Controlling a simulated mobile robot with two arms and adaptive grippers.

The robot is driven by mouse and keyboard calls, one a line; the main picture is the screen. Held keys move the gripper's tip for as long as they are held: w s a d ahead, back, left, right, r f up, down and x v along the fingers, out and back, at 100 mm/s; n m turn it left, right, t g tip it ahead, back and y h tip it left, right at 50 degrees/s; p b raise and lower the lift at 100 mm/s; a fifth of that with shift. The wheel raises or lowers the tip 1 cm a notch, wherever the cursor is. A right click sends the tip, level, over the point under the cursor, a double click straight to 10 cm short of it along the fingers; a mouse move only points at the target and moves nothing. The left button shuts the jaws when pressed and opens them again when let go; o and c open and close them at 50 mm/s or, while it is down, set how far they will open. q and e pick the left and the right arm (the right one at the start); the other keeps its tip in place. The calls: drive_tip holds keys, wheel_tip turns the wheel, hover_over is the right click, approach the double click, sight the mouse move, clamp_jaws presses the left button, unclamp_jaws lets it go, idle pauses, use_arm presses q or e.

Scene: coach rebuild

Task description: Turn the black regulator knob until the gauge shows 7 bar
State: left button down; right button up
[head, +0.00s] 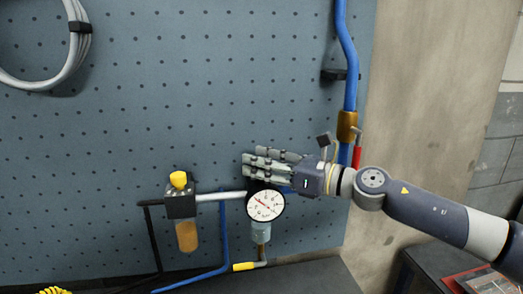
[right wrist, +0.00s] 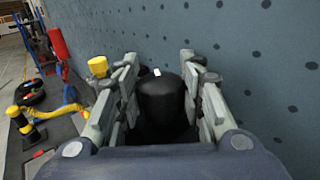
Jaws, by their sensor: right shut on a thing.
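The round white gauge (head: 265,206) faces me in the head view, below my right gripper. It has a dark rim and a thin red needle; its numbers are too small to read surely. The black regulator knob (right wrist: 162,103) stands between the fingers of my right gripper (right wrist: 159,62) in the right wrist view, with a small white mark on its top. My right gripper (head: 262,165) comes from the right in the head view, shut on the knob just above the gauge, and mostly hides the knob there. My left gripper is not in view.
A filter unit with a yellow cap (head: 179,180) and amber bowl (head: 187,236) is left of the gauge, joined by a grey pipe (head: 220,196). A blue pipe (head: 347,60) runs down the pegboard (head: 190,100) at right. A cable coil (head: 75,55) hangs upper left.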

drive_tip(key=m+t+h+p, duration=0.1)
drive_tip(key=p, duration=0.2)
drive_tip(key=m+t+h+p, duration=0.1)
drive_tip(key=t+p, duration=0.1)
drive_tip(key=m+t+h+p, duration=0.1)
drive_tip(key=p, duration=0.2)
drive_tip(key=shift+s+a+r+m+t+h+p, duration=0.1)
drive_tip(key=shift+s+r+m+t+h+p, duration=0.05)
drive_tip(key=shift+r+m+t+h+p, duration=0.2)
drive_tip(key=shift+f+m+t+h+p, duration=0.3)
drive_tip(key=shift+m+t+h+p, duration=0.25)
drive_tip(key=shift+m+h+p, duration=0.15)
drive_tip(key=shift+f+m+t+h, duration=0.15)
drive_tip(key=shift+m+t+h, duration=0.45)
drive_tip(key=shift+m+h, duration=0.4)
drive_tip(key=m+t+h, duration=0.1)
drive_tip(key=h, duration=0.1)
drive_tip(key=m+h, duration=0.2)
drive_tip(key=h, duration=0.1)
drive_tip(key=shift+a+t+h, duration=0.1)
drive_tip(key=shift+t+h, duration=0.25)
drive_tip(key=shift+t, duration=0.05)
drive_tip(key=m+h, duration=0.3)
drive_tip(key=h, duration=0.2)
drive_tip(key=shift+m+h, duration=0.3)
drive_tip(key=shift+m, duration=0.05)
drive_tip(key=shift+m+g+h, duration=0.7)
drive_tip(key=shift+m+h, duration=0.9)
drive_tip(key=shift+h, duration=0.7)
